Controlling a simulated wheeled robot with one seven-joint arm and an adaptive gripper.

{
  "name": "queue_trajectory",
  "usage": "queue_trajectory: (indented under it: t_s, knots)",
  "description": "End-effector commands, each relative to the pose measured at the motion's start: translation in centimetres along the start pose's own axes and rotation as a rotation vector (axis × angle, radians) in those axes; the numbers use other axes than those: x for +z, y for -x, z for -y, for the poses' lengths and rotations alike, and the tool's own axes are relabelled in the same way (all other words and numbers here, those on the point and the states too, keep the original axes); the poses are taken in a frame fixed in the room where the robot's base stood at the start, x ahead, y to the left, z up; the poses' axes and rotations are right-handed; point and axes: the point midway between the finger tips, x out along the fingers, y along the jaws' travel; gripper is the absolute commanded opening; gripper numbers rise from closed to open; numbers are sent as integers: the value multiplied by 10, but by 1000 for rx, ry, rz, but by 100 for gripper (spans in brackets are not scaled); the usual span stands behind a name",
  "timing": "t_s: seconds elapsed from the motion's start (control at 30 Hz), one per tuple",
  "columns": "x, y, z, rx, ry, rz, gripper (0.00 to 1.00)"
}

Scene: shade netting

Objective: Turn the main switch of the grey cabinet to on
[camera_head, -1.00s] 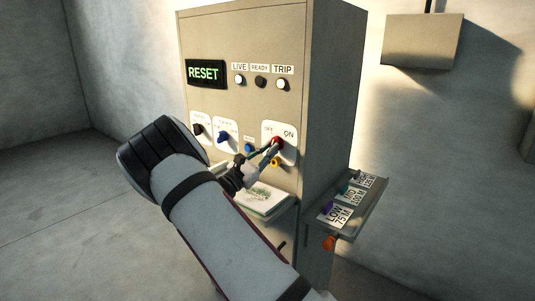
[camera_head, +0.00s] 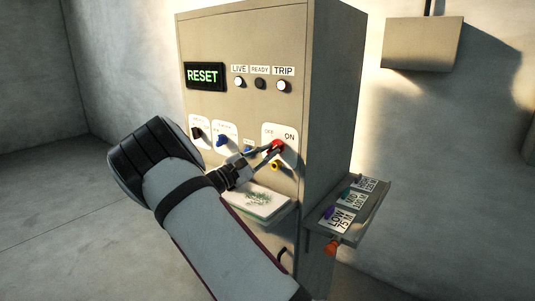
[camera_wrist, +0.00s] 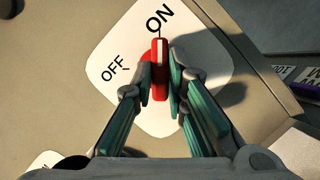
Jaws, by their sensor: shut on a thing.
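The grey cabinet (camera_head: 240,45) stands in the middle of the head view. Its main switch is a red handle (camera_wrist: 160,68) on a white plate (camera_wrist: 105,55) marked OFF and ON. In the wrist view the handle's white line points up towards the ON mark. The red switch (camera_head: 278,146) also shows in the head view, low on the right of the cabinet front. My gripper (camera_wrist: 160,80) is shut on the red handle, with one green-padded finger on each side of it. The display (camera_head: 203,75) reads RESET in green.
Dark and blue knobs (camera_head: 222,140) sit left of the switch, and a yellow button (camera_head: 274,166) sits just below it. A shelf with a paper (camera_head: 258,201) juts out below. A side tray (camera_head: 352,215) with labelled coloured pieces is at the right.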

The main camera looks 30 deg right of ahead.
Motion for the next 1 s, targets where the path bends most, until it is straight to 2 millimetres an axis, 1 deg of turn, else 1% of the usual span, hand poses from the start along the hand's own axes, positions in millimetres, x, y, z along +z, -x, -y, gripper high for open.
queue_trajectory:
  t_s: [0.27, 0.3, 0.37, 0.4, 0.67, 0.77, 0.87, 1.0]
  knots:
    - [0, 1, 0, -1, -4, -1, 0]
    - [0, 0, 0, -1, -3, -1, 18]
    - [0, 0, 0, -1, -3, -1, 31]
    - [0, 0, 0, -1, -3, -1, 33]
    - [0, 0, 0, 0, -1, 0, 33]
    - [0, 5, 0, 0, -1, -2, 33]
    - [-1, 17, 0, 1, -1, -3, 33]
    - [-1, 43, 0, 2, -1, -4, 33]
